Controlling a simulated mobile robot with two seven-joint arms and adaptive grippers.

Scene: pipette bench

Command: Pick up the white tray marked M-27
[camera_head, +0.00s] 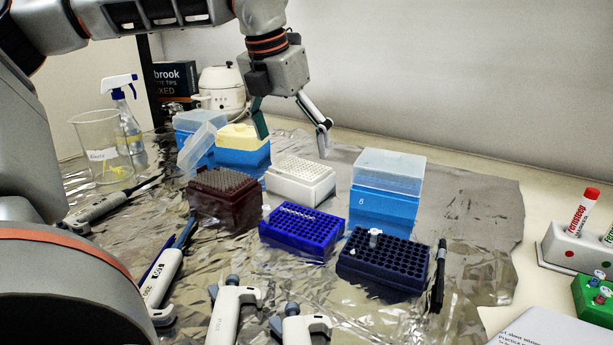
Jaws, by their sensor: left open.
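A white tray (300,183) with rows of small holes sits on the foil in the middle of the bench. No M-27 mark can be read on it at this size. My left gripper (292,142) hangs above and slightly behind the white tray, pointing down. Its two fingers are spread apart with nothing between them, and they look clear of the tray. My right gripper is not in view.
Close around the white tray are a dark red rack (224,213), a blue rack (302,229), a lidded blue box (384,205) and a yellow-topped blue box (242,152). A navy rack (384,261) and several pipettes lie nearer. Foil at the right (475,205) is bare.

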